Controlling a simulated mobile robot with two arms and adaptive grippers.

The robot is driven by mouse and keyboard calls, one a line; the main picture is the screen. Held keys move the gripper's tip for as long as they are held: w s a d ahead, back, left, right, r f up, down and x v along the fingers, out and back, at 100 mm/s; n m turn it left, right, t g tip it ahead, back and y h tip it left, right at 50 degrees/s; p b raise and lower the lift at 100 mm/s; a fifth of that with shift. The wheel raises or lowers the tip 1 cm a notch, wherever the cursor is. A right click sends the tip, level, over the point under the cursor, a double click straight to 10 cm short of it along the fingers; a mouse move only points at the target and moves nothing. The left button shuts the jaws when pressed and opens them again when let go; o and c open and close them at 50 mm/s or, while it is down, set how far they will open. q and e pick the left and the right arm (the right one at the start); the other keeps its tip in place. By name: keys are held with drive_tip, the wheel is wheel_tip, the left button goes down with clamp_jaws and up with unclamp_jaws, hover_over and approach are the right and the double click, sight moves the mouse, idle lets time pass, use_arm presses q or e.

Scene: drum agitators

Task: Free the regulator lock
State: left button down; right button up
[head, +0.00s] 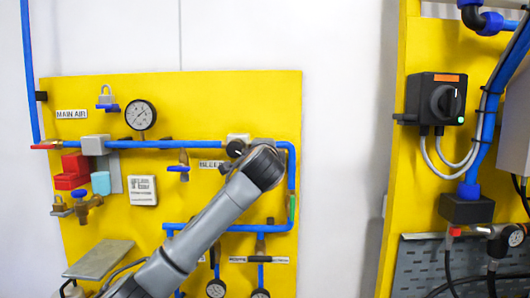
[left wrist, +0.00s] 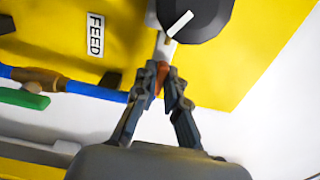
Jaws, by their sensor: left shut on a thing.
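The regulator (head: 238,139) is a pale block with a dark round knob on the upper right of the left yellow panel. In the left wrist view a dark round knob (left wrist: 205,12) with a white mark shows above the fingertips. My left gripper (left wrist: 167,78) has its fingers close together on a small orange-red piece (left wrist: 159,80) just below the knob, which I take for the regulator lock. Most of that piece is hidden by the fingers. In the head view my left arm's end covers the fingers and part of the regulator. My right gripper is not in view.
A second yellow panel (head: 403,160) with a rotary switch (head: 445,101) stands right; bare wall lies between.

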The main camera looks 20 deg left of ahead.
use_arm(q)
drive_tip(key=shift+f, duration=0.1)
idle(0.5)
drive_tip(key=c, duration=1.4)
unclamp_jaws()
drive_tip(key=shift+s, duration=0.1)
drive_tip(key=v, duration=1.1)
drive_tip(key=shift+s, duration=0.35)
drive_tip(key=shift+d, duration=0.15)
